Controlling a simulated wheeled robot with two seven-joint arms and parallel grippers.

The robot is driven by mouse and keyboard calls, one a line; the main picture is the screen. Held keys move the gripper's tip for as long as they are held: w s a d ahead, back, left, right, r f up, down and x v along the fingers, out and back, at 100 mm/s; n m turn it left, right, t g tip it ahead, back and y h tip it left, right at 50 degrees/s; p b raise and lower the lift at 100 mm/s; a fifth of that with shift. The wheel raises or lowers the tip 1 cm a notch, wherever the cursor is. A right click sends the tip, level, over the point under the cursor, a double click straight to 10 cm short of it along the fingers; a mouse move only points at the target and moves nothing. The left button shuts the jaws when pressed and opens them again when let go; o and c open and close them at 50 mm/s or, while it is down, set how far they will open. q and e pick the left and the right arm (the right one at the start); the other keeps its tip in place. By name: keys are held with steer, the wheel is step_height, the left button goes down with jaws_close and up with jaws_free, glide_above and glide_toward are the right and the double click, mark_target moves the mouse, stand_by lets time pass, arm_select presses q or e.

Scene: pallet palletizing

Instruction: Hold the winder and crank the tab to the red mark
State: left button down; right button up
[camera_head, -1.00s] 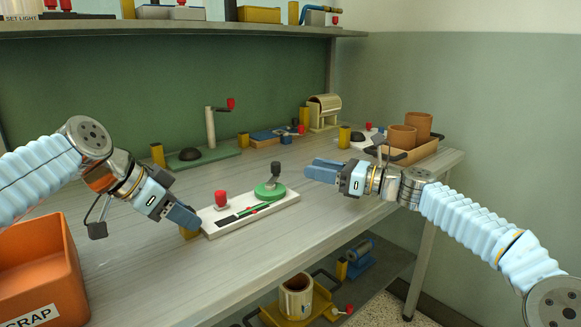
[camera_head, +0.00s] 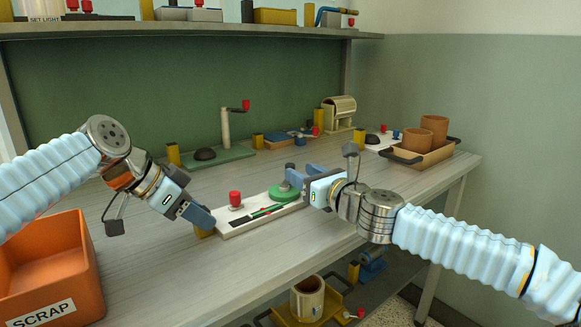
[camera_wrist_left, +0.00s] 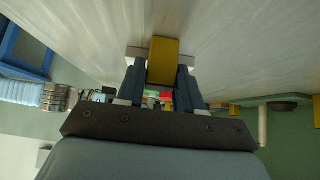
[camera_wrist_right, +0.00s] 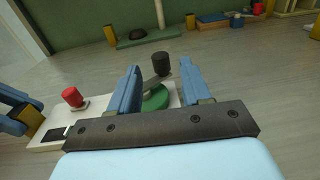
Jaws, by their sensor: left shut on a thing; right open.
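The winder is a white base (camera_head: 262,221) with a red knob (camera_head: 235,198), a slot strip with green and red on it, and a green disc (camera_head: 282,193). A crank with a dark knob (camera_wrist_right: 161,63) rises from the disc. My left gripper (camera_head: 203,219) is shut on the yellow block (camera_wrist_left: 163,58) at the base's left end. My right gripper (camera_head: 302,178) is open at the right end. In the right wrist view its fingers (camera_wrist_right: 154,85) stand either side of the crank, with the dark knob just beyond and between the tips. The tab is too small to make out.
An orange scrap bin (camera_head: 55,275) stands at the front left. A green-based crank stand (camera_head: 225,155) and other fixtures line the back. A tray (camera_head: 420,153) with brown cups is at the back right. The table between is mostly clear.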

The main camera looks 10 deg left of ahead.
mark_target(290, 164)
steer(key=x, duration=0.5)
steer(key=shift+w+a, duration=0.2)
jaws_close()
